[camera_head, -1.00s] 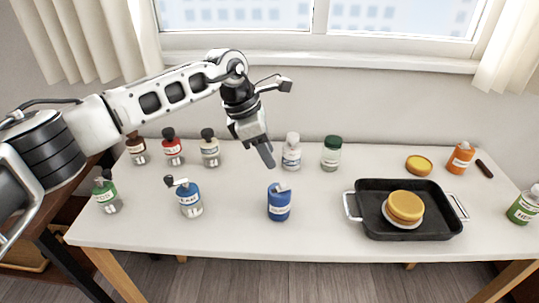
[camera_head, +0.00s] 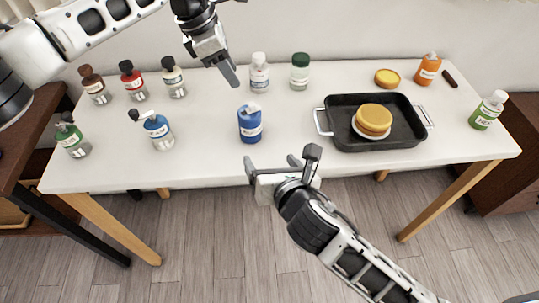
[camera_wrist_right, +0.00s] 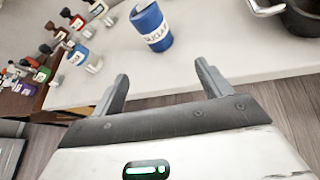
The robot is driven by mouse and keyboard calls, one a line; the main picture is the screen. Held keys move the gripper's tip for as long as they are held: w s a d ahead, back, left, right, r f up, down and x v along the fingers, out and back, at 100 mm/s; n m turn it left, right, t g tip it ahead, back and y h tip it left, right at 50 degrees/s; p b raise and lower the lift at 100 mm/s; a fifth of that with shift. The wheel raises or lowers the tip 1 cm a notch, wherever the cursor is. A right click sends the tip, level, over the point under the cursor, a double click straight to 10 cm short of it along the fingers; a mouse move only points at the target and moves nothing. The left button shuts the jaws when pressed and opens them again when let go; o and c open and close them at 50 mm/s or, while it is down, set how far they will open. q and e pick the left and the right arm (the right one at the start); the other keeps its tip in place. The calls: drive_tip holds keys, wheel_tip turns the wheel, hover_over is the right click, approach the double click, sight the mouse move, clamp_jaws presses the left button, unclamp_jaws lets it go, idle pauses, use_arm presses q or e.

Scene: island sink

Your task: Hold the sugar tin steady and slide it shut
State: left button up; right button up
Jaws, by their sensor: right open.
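My right gripper (camera_head: 270,162) is open and empty, in front of the table edge and apart from the tin. Its spread fingers also show in the wrist view (camera_wrist_right: 161,75). My left gripper (camera_head: 230,76) hangs behind and left of the tin, pointing down, not touching it.
A black pan (camera_head: 345,138) holding a yellow-topped round thing (camera_head: 374,118) stands to the tin's right. Several bottles stand at left, including a blue-labelled one (camera_head: 158,132). A white bottle (camera_head: 259,74) and a green-capped jar (camera_head: 299,72) stand behind. Table around the tin is clear.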

sight(254, 132)
drive_tip(key=w+a+f+n, duration=0.1)
drive_tip(key=w, duration=0.4)
drive_tip(key=w+a+f+n, duration=0.1)
drive_tip(key=w+f, duration=0.1)
drive_tip(key=w, duration=0.3)
drive_tip(key=w+a+f+n, duration=0.1)
drive_tip(key=w+a, duration=0.1)
drive_tip(key=w, duration=0.3)
drive_tip(key=shift+f, duration=0.4)
drive_tip(key=shift+d, duration=0.1)
drive_tip(key=c, duration=1.1)
